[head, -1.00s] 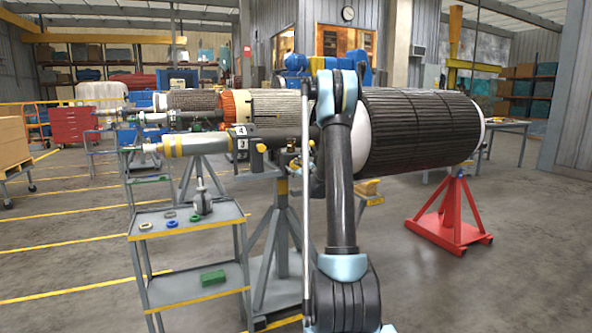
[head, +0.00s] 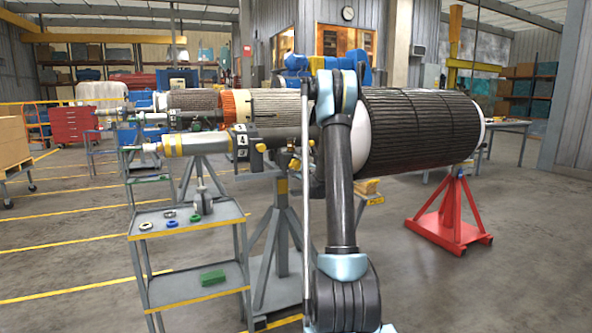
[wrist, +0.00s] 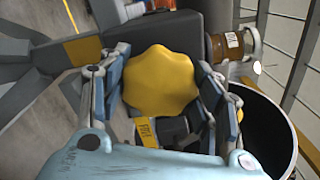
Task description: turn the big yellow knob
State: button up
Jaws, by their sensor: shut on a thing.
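The big yellow knob (wrist: 158,80) is lobed and fills the middle of the wrist view. My gripper (wrist: 160,88) is shut on it, with one finger against its left side and the other against its right side. A small block with a yellow label (wrist: 147,132) shows just below the knob. In the head view a yellow knob (head: 260,147) shows on the stand beside white number plates (head: 241,141) reading 4 and 3. My arm hides much of the stand there, and my gripper cannot be made out clearly.
A large dark ribbed rotor (head: 425,130) lies to the right of my arm, over a red stand (head: 452,215). A grey cart (head: 190,225) with rings and a green block (head: 213,278) stands at left front. A brown cylinder (wrist: 224,46) is close right of the knob.

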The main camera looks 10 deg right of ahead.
jog(key=n, duration=0.6)
jog(key=shift+s+a+f+n, duration=0.1)
jog(key=shift+a+f+n, duration=0.1)
jog(key=shift+n, duration=0.1)
jog(key=n, duration=0.4)
jog(key=shift+d+f+n, duration=0.1)
jog(key=shift+n, duration=0.2)
jog(key=o, duration=1.1)
jog(key=shift+d, duration=0.1)
jog(key=v, duration=1.1)
jog(key=shift+s+d, duration=0.1)
jog(key=shift+s, duration=0.25)
jog(key=shift+s, duration=0.1)
